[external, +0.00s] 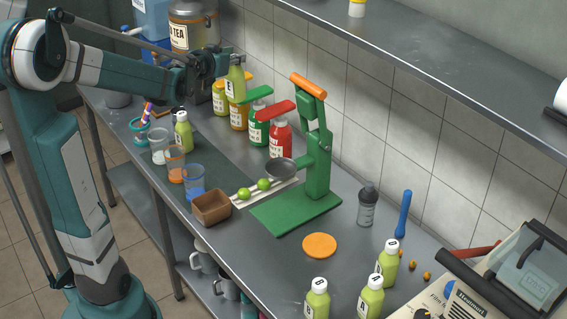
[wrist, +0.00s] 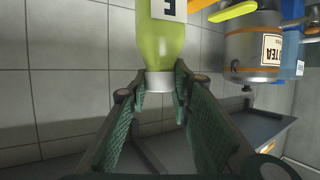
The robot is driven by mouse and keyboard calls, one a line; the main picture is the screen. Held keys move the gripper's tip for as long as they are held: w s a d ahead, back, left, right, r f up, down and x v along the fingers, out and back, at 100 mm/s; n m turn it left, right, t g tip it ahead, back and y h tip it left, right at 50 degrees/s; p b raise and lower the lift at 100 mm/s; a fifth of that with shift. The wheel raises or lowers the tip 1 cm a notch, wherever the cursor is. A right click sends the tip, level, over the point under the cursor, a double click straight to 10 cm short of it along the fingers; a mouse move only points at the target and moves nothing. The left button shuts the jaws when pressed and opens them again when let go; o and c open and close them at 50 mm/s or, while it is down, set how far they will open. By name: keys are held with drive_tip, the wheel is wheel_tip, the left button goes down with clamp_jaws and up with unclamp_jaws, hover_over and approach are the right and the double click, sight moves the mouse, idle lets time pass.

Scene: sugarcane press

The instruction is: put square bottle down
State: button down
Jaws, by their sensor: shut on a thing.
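A light green bottle (external: 235,84) with a white label hangs upright in the air above the back of the steel counter, in front of the tiled wall. My gripper (external: 233,62) is shut on its cap end from above. In the wrist view, the bottle (wrist: 161,40) appears inverted, with its white cap or neck between the fingertips of my gripper (wrist: 161,84). Its label shows partly, with a letter like E; the rest is cut off by the frame edge. I cannot tell from its visible side whether it is square.
Yellow, orange, green and red bottles stand below and right of the held bottle. Another green bottle (external: 183,131) stands left. The green press (external: 318,170) is mid-counter. More green bottles (external: 317,300) stand in front. A shelf (external: 420,70) overhangs the right side.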

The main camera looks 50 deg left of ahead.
drive_tip(key=w+d+r+m+t+h+p, duration=0.1)
drive_tip(key=w+d+r+m+h+p, duration=0.1)
drive_tip(key=w+d, duration=0.5)
drive_tip(key=w+d+r+m+h+p, duration=0.2)
drive_tip(key=w+d, duration=0.1)
drive_tip(key=d, duration=0.7)
drive_tip(key=w+d+r+m+t+h+p, duration=0.15)
drive_tip(key=w+d, duration=0.25)
drive_tip(key=d, duration=0.5)
drive_tip(key=w+d+r+m+g+h, duration=0.1)
drive_tip(key=w+d+m+h, duration=0.15)
drive_tip(key=d, duration=0.85)
drive_tip(key=w+d+r+m+g+h, duration=0.1)
drive_tip(key=w+d+m+h, duration=0.2)
drive_tip(key=d, duration=0.7)
drive_tip(key=d+f+m+g+h+b, duration=0.2)
drive_tip(key=d+f, duration=0.6)
drive_tip(key=d, duration=0.5)
drive_tip(key=d+f+m+g+h+b, duration=0.2)
drive_tip(key=d+f, duration=0.6)
drive_tip(key=d, duration=0.6)
drive_tip(key=d+f+m+g+h+b, duration=0.2)
drive_tip(key=d+f, duration=0.6)
drive_tip(key=d, duration=0.5)
drive_tip(key=shift+w+d+m+g+h+b, duration=0.4)
drive_tip(key=shift+m+g+h, duration=0.25)
drive_tip(key=shift+m+h, duration=0.75)
wheel_tip(320, 180, down, 6)
drive_tip(key=b, duration=0.1)
drive_tip(key=shift+f, duration=0.2)
